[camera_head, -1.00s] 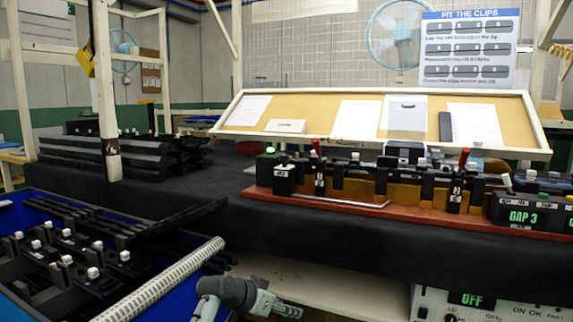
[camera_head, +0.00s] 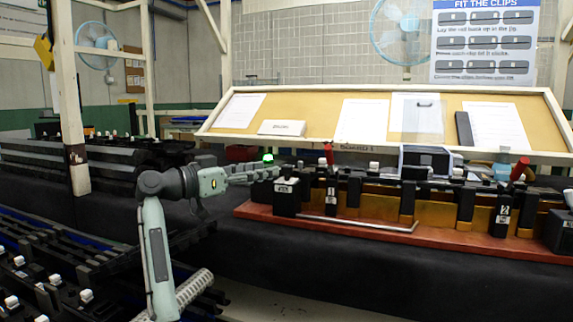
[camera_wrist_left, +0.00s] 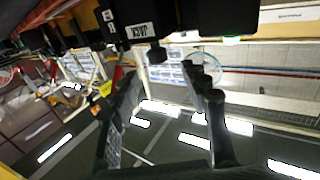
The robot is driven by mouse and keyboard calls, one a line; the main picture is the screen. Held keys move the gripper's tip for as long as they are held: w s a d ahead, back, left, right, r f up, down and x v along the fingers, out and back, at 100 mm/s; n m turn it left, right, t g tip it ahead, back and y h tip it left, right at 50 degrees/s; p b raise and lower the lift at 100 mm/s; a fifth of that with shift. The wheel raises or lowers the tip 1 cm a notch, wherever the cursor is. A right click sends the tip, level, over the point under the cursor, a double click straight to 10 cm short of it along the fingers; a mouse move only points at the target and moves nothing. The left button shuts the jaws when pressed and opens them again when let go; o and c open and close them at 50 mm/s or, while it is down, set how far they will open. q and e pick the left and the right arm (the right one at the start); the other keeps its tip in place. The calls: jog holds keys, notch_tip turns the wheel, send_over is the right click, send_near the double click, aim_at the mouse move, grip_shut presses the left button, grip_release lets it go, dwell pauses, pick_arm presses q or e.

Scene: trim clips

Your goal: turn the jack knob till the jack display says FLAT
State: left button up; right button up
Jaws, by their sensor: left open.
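My left gripper (camera_head: 256,172) is open and empty, beside the left end of the long fixture (camera_head: 375,232) on its red base. A black block (camera_head: 286,198) with a small white label stands at that end, just right of the fingers. In the left wrist view the block (camera_wrist_left: 140,32) appears inverted, its label seeming to read JACK. A small dark knob (camera_wrist_left: 157,53) sticks out from it, near the gap between the spread fingers (camera_wrist_left: 165,75). I cannot tell whether the fingers touch it. No readable jack display shows. My right gripper is out of view.
A green lamp (camera_head: 268,157) glows behind the fingers. Red levers (camera_head: 328,154) and black clamps rise along the fixture. A sloped board (camera_head: 330,108) with papers stands behind. Stacked dark trim parts (camera_head: 90,165) lie left. The dark bench front is clear.

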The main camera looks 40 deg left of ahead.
aim_at(285, 166)
pick_arm(q)
jog(key=p+x, duration=0.1)
jog(key=x, duration=0.6)
jog(key=shift+s+d+r, duration=0.1)
jog(key=shift+w+d, duration=0.1)
jog(key=shift+w, duration=0.25)
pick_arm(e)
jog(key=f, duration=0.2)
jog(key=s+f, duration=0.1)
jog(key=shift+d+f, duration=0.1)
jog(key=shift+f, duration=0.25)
pick_arm(q)
jog(key=shift+c, duration=0.5)
grip_shut()
